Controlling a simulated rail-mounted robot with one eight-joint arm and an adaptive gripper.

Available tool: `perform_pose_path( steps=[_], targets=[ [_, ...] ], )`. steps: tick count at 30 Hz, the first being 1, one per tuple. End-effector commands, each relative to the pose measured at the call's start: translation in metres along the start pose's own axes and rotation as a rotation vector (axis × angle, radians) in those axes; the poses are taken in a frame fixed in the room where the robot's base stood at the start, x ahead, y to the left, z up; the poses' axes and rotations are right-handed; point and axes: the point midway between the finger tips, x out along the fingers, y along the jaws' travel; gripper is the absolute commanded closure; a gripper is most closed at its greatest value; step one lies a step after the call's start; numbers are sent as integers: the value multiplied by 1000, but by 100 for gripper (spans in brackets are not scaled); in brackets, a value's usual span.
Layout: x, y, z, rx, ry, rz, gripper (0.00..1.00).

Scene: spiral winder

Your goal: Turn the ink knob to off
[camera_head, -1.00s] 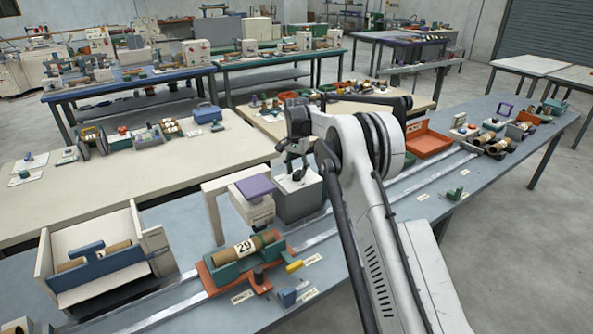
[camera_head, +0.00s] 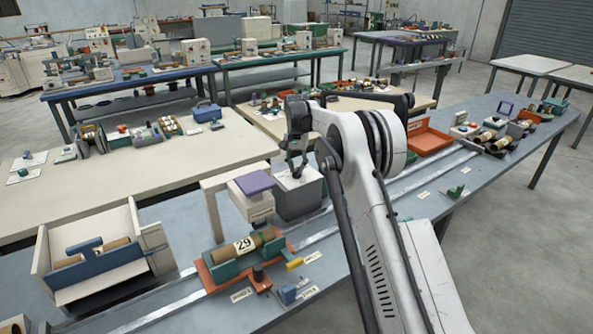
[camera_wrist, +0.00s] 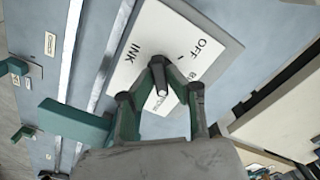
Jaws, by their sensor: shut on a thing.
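The ink knob sits on a white plate (camera_wrist: 178,38) printed INK and OFF, with further lettering partly hidden by my fingers. In the wrist view my gripper (camera_wrist: 160,76) is shut around a small grey knob (camera_wrist: 161,88) on this plate, and its green and dark fingers cover part of it. A short dark mark shows on the plate near OFF; I cannot tell exactly where the knob points. In the head view my gripper (camera_head: 296,172) reaches down to the top of a grey box (camera_head: 297,200), and the knob is hidden there.
Left of the box stands a white stand with a purple-topped unit (camera_head: 254,185). An orange base (camera_head: 211,279) with a roll marked 29 lies in front. A white tray unit (camera_head: 105,255) is at far left. An orange tray (camera_head: 428,141) stands right.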

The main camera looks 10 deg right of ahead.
Motion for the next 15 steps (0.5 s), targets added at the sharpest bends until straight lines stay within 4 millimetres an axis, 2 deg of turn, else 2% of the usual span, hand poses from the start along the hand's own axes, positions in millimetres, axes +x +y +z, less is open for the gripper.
perform_pose_path(
  steps=[15],
  targets=[
    [1, 0, 0, -475, 1, 0, 100]
  ],
)
